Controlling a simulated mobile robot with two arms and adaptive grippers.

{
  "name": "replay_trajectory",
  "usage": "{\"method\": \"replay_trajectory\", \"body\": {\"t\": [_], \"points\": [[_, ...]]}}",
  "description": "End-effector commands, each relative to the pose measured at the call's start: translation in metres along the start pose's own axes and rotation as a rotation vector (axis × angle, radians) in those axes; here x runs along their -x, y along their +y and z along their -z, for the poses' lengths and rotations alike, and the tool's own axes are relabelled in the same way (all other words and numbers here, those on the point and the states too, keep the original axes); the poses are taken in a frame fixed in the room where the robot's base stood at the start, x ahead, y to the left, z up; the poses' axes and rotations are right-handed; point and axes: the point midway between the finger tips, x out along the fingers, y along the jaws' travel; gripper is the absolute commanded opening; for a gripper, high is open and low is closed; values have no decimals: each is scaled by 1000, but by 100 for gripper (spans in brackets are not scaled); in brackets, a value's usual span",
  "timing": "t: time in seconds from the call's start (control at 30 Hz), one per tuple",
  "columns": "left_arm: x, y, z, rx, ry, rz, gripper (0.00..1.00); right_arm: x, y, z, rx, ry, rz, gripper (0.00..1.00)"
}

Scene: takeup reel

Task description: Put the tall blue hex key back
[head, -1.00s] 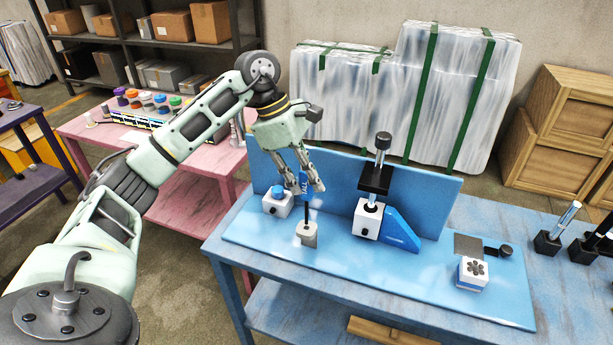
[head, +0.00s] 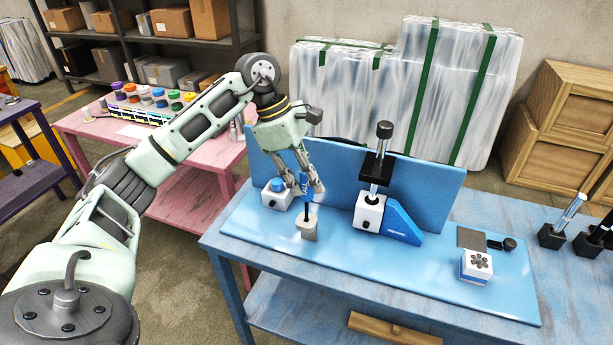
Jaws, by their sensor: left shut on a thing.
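The tall blue hex key (head: 305,183) has a blue handle and a dark shaft pointing down. My left gripper (head: 312,188) is shut on its handle, above the blue bench. The shaft stands roughly upright, with its lower end at the top of a small light-grey holder (head: 307,231). I cannot tell how far the shaft is inside the holder. The fingers partly cover the handle. My right gripper is not in view.
A white block with a blue cap (head: 278,194) stands just left of the holder. A tall black-and-white press with a blue brace (head: 402,222) stands to the right. A white block with a dark knob (head: 476,266) is farther right. A blue back panel (head: 430,190) rises behind.

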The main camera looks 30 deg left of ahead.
Motion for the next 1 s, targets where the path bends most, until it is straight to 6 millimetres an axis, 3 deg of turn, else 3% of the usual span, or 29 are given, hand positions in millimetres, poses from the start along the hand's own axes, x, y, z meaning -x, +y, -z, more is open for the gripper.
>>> {"method": "replay_trajectory", "body": {"t": [1.0], "points": [[-49, 0, 21, 0, 0, 0, 0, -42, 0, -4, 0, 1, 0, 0]]}}
